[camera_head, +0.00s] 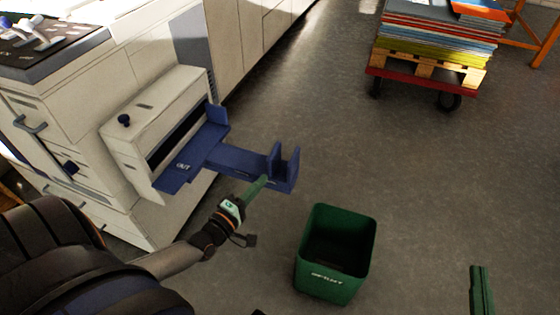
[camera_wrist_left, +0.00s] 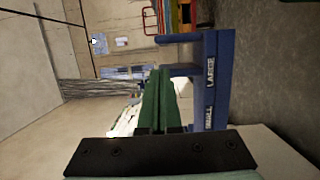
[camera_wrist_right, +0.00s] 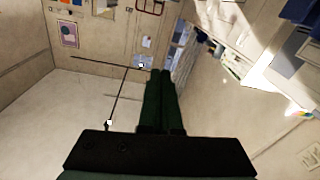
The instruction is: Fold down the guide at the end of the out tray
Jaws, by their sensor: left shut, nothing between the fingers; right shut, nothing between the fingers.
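The blue out tray (camera_head: 232,160), marked OUT, sticks out from the side of the white machine. At its far end upright blue guide plates (camera_head: 292,168) stand up. My left gripper (camera_head: 262,182) is shut and empty, its green fingertips at the near side of the tray's end, close to the plates; I cannot tell whether they touch. In the left wrist view the blue tray end (camera_wrist_left: 221,85), lettered SMALL and LARGE, is just right of the green fingers (camera_wrist_left: 156,95). My right gripper (camera_head: 480,280) is shut and empty, over the floor at the lower right, far from the tray.
A green bin (camera_head: 335,285) stands on the floor below and right of the tray end. The white machine (camera_head: 150,125) stands at the left. A red cart (camera_head: 425,82) with a pallet of coloured sheets is at the upper right. The floor between is clear.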

